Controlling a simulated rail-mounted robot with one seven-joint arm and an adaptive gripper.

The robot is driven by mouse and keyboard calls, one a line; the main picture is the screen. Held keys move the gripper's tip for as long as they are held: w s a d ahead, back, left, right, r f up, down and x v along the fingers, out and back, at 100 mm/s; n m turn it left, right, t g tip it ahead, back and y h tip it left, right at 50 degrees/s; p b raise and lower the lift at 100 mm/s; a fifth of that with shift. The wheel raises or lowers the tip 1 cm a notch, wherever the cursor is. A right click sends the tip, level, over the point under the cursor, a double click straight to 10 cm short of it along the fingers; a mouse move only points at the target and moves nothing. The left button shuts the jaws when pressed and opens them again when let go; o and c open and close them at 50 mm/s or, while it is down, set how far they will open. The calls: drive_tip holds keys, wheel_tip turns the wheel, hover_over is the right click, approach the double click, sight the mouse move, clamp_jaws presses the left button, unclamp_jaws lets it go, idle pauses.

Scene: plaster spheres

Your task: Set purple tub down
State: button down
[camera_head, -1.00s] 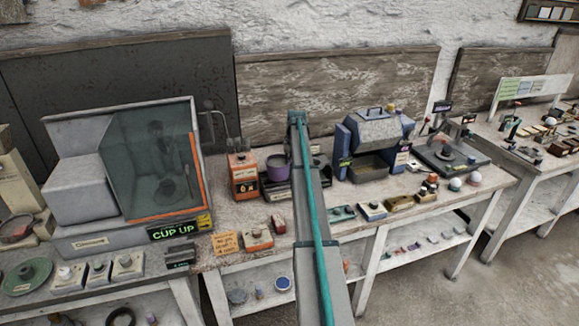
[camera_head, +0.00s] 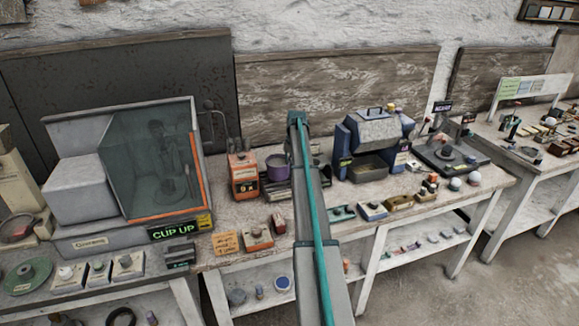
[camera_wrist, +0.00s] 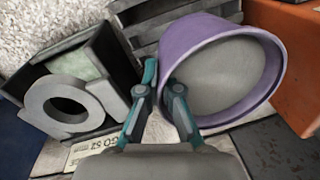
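The purple tub (camera_head: 278,167) is on or just above a low dark stand (camera_head: 276,190) on the bench, right of the orange device; I cannot tell if it touches. In the wrist view the tub (camera_wrist: 217,32) shows its pale grey inside and appears tilted. My gripper (camera_wrist: 163,88) is at the tub's near-left rim, its teal-jointed fingers close together. The tub's wall seems to lie between them, though the contact is partly hidden. In the head view my arm hides the gripper.
The orange device (camera_head: 243,175) stands close left of the tub. A blue-grey machine (camera_head: 375,140) stands right of my arm. A glass-fronted cabinet (camera_head: 155,160) with a CUP UP sign is at left. In the wrist view, a grey ring-shaped part (camera_wrist: 45,95) sits left of my fingers. Small boxes line the bench front.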

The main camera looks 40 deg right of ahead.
drive_tip(key=shift+f, duration=0.65)
drive_tip(key=c, duration=1.2)
unclamp_jaws()
drive_tip(key=shift+c, duration=0.2)
drive_tip(key=shift+r, duration=0.2)
drive_tip(key=shift+r+p, duration=0.55)
drive_tip(key=shift+r, duration=1.25)
drive_tip(key=shift+s, duration=0.1)
